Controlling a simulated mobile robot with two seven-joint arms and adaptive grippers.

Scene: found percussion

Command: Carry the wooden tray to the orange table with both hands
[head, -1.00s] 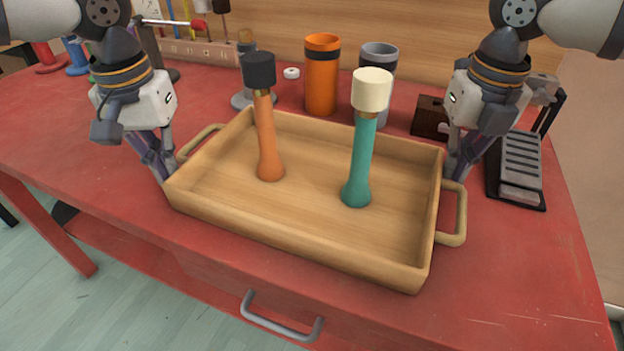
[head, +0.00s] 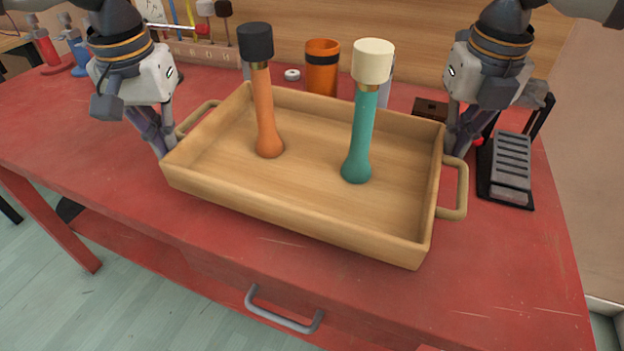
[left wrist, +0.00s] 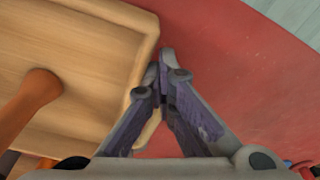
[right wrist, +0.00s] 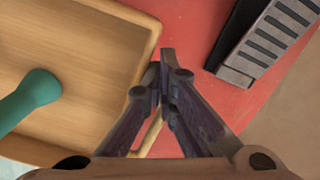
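The wooden tray (head: 300,217) is held level, apparently just above the red table (head: 90,170). An orange shaker with a black top (head: 265,110) and a teal one with a cream top (head: 360,130) stand upright in it. My left gripper (head: 163,150) is shut on the tray's left handle (head: 197,118); its fingers also show in the left wrist view (left wrist: 160,75). My right gripper (head: 457,150) is shut on the right handle (head: 460,190), also seen in the right wrist view (right wrist: 162,75). No orange table is clearly recognisable.
Behind the tray stand an orange cup (head: 321,75) and a partly hidden grey one. A grey pedal-like block (head: 510,165) lies right of the tray. A mallet rack (head: 200,52) is at the back. A brownish surface (head: 14,43) shows at far left. The front of the red table is clear.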

